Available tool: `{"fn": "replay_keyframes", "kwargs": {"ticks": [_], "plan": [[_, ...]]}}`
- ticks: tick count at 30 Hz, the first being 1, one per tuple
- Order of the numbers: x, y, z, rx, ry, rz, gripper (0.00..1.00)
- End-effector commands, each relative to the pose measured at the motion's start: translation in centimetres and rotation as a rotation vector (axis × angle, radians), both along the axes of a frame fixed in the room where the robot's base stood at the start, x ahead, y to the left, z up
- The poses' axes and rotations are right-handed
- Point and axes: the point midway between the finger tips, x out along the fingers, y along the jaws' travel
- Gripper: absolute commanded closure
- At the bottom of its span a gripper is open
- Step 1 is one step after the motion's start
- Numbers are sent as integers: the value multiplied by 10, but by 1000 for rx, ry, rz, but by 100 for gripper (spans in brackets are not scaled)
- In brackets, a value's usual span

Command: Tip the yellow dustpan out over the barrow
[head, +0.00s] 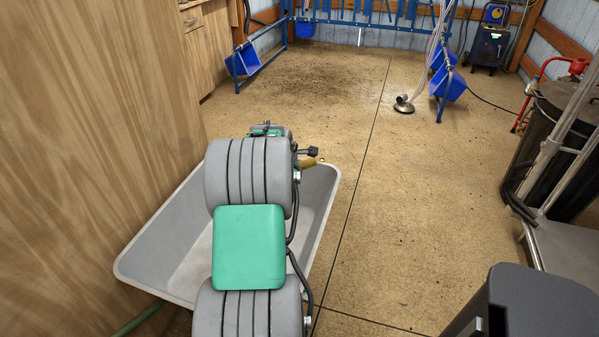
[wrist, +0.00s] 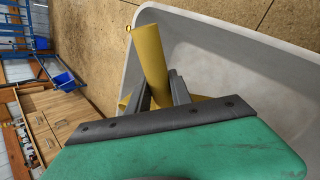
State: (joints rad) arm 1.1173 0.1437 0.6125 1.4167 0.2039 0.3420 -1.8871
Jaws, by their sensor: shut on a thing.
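The yellow dustpan (wrist: 150,58) shows in the wrist view as a thick yellow handle with a little of its yellow pan behind my fingers. My gripper (wrist: 160,88) is shut on the dustpan by its handle. In the head view only a small yellow piece of the dustpan (head: 311,162) shows past my arm. The grey barrow (head: 165,240) stands below my arm, and the dustpan is over its far end. The barrow's pale wall (wrist: 215,50) also fills the right of the wrist view. Most of the pan and any contents are hidden.
A wooden cabinet (head: 90,150) stands close along the barrow's left side. A black drum (head: 560,150) and a metal cart (head: 575,235) stand at the right. Blue bins (head: 448,80) hang on a rack at the back. The floor right of the barrow is clear.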

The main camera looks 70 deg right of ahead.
Motion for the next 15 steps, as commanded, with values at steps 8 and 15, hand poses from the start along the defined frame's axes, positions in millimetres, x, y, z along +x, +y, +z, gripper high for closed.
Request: {"fn": "replay_keyframes", "kwargs": {"ticks": [8,15], "plan": [[19,10,24,-63,117,4,100],[34,18,44,-118,222,4,100]]}}
